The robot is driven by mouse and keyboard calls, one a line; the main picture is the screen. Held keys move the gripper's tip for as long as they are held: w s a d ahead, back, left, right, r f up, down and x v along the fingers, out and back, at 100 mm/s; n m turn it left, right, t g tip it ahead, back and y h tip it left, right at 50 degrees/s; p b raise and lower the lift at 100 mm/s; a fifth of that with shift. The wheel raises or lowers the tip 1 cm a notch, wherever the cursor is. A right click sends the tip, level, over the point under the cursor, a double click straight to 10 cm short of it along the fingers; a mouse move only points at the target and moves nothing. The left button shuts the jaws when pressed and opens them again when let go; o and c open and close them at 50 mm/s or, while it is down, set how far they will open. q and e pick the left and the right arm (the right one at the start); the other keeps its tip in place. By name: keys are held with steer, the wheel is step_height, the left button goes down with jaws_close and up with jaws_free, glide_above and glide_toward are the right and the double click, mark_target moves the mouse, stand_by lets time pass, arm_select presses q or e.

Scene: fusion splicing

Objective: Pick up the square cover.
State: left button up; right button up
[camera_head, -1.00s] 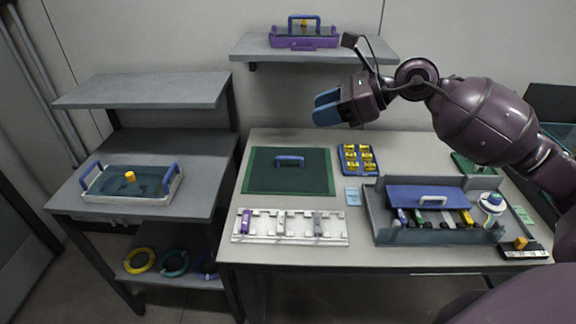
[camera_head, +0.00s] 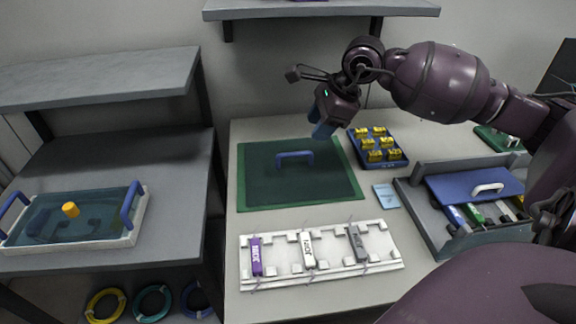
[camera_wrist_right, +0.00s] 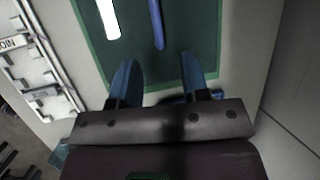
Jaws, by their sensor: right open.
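The square cover (camera_head: 275,185) is a dark, see-through green panel with a blue bar handle (camera_head: 295,155) on top. It lies flat on the table, with a brighter green border around it. My right gripper (camera_head: 322,128) is above the back right part of the cover, pointing down, its blue fingers apart and empty. In the right wrist view, the open fingers (camera_wrist_right: 160,75) are over the near edge of the cover (camera_wrist_right: 175,60), and the blue handle (camera_wrist_right: 156,24) shows ahead, between and beyond the fingertips. My left gripper is out of view.
A blue tray of yellow pieces (camera_head: 362,132) stands right of the cover. A white rack (camera_head: 285,273) with three holders lies in front. A grey bin with a blue lid (camera_head: 455,188) is at the right. A shelf (camera_head: 320,10) hangs above.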

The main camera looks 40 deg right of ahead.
mark_target(300, 154)
steer(key=b+x, duration=0.1)
steer(key=x, duration=0.3)
steer(key=shift+f, duration=0.2)
steer(key=shift+w+a+f, duration=0.15)
steer(key=shift+w+f, duration=0.05)
steer(key=shift+f, duration=0.15)
steer(key=b+x, duration=0.1)
steer(key=x, duration=0.1)
steer(key=b+x, duration=0.1)
steer(key=x, duration=0.1)
steer(key=shift+a+f, duration=0.1)
steer(key=shift+f, duration=0.45)
steer(key=c, duration=0.6)
jaws_close()
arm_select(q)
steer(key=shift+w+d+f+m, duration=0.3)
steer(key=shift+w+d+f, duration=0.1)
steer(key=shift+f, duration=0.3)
